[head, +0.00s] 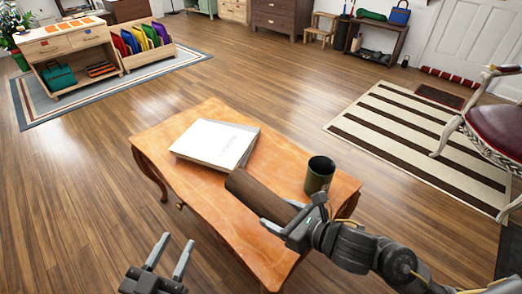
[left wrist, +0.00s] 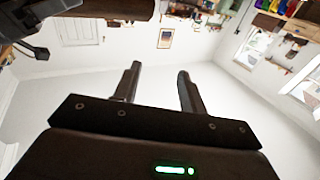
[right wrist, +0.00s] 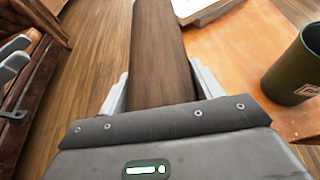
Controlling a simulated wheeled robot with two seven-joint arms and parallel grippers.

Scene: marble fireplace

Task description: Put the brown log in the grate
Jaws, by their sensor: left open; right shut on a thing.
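I cannot tell whether the log touches the tabletop. My left gripper (head: 172,255) is open and empty, in front of the table's left edge; its spread fingers (left wrist: 157,90) also show in the left wrist view. No grate is in view.
The orange wooden table (head: 170,135) bears a thick white book (head: 216,143) and a dark green mug (head: 319,174) close to the log. A striped rug (head: 400,135) and a red chair (head: 495,130) are at right. Wooden floor (head: 90,180) is clear at left.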

